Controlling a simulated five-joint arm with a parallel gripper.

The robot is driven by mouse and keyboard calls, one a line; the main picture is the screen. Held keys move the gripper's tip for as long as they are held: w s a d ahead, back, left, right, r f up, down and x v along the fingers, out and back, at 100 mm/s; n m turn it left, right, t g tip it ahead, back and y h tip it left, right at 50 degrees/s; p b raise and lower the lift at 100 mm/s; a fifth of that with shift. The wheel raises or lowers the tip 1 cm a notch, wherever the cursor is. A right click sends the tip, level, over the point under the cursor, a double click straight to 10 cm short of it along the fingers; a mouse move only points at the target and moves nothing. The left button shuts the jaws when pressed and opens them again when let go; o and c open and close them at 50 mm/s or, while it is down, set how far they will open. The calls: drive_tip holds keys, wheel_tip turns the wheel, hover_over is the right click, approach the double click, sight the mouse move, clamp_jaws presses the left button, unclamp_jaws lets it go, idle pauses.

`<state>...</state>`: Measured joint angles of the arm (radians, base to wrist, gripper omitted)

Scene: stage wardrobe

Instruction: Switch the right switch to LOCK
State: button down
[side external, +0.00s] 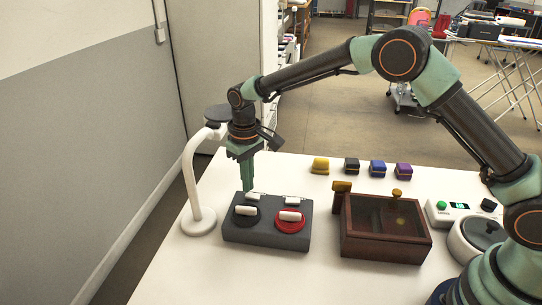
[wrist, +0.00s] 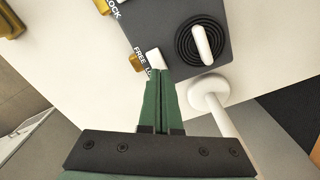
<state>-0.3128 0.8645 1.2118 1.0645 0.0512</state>
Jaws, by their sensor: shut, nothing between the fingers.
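A dark grey box (side external: 267,236) carries two small white-levered switches along its back edge, a left one (side external: 252,197) and a right one (side external: 292,201) in the side view. My gripper (side external: 247,188) is shut and empty, pointing down at the left one of these. In the wrist view my fingertips (wrist: 160,72) overlap the near part of that switch's white lever (wrist: 155,59), beside a gold part (wrist: 137,63). This switch lies at the right end as the labels read. FREE is legible; its second label is partly hidden. I cannot tell contact or its setting.
A black dial (side external: 246,216) and a red dial (side external: 291,220) with white handles sit on the box. A white lamp (side external: 199,215) stands close left. A wooden box (side external: 385,247) stands right, with several coloured blocks behind.

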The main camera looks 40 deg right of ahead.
sight(249, 194)
drive_tip(key=shift+f, duration=0.75)
idle(0.4)
drive_tip(key=shift+r, duration=3.5)
